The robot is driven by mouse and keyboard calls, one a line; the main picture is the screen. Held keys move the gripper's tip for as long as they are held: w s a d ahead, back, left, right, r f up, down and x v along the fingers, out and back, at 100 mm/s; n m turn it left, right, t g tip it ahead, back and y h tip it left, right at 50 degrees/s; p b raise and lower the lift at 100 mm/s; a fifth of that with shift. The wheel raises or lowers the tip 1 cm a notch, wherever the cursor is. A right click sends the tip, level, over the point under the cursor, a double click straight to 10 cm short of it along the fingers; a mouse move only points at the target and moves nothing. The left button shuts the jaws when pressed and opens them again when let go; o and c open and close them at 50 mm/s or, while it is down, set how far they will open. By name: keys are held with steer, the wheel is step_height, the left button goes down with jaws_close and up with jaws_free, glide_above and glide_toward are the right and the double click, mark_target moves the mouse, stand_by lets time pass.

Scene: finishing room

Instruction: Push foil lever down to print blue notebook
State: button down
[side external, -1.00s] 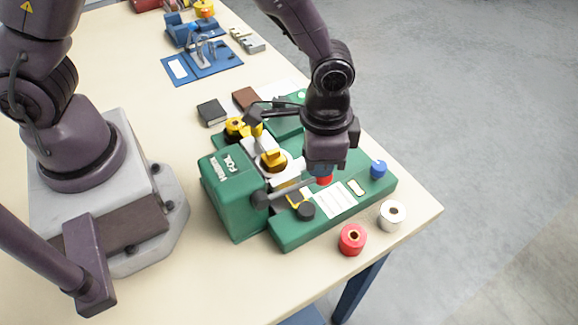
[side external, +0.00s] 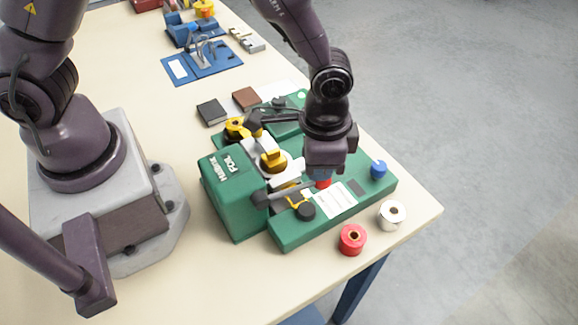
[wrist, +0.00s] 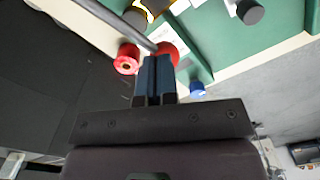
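The green foil machine (side external: 232,200) stands on the table, marked FOIL on its left housing. Its lever (side external: 286,191) is a grey rod running from a dark hub to a red knob (side external: 323,183), low over the green base. In the wrist view the red knob (wrist: 168,52) is just beyond my fingertips. My gripper (wrist: 155,60) has its two blue fingers together with nothing between them. It points down at the knob; touching or just apart cannot be told. I cannot make out a blue notebook; my gripper and the machine hide part of the bed.
A red roll (side external: 352,239) and a silver-white roll (side external: 392,214) stand near the table's right edge. A blue knob (side external: 378,169) rises from the base. Black (side external: 212,112) and brown (side external: 247,98) notebooks lie behind the machine. A blue device (side external: 205,58) stands farther back.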

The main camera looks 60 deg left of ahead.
steer(key=shift+s, duration=0.1)
step_height(320, 180, up, 11)
steer(key=shift+s, duration=0.15)
stand_by(1.3)
steer(key=shift+r, duration=0.1)
step_height(320, 180, up, 4)
steer(key=shift+f, duration=0.1)
stand_by(0.5)
steer(key=s+a+r+n+t, duration=0.2)
steer(key=s+a+r+n, duration=0.1)
steer(key=a, duration=0.5)
steer(key=s+a+r+n+t, duration=0.3)
steer(key=s+a+r, duration=0.3)
steer(key=s+a, duration=0.2)
steer(key=shift+s+a+t, duration=0.2)
steer(key=shift+a+t, duration=0.1)
steer(key=shift+a, duration=0.1)
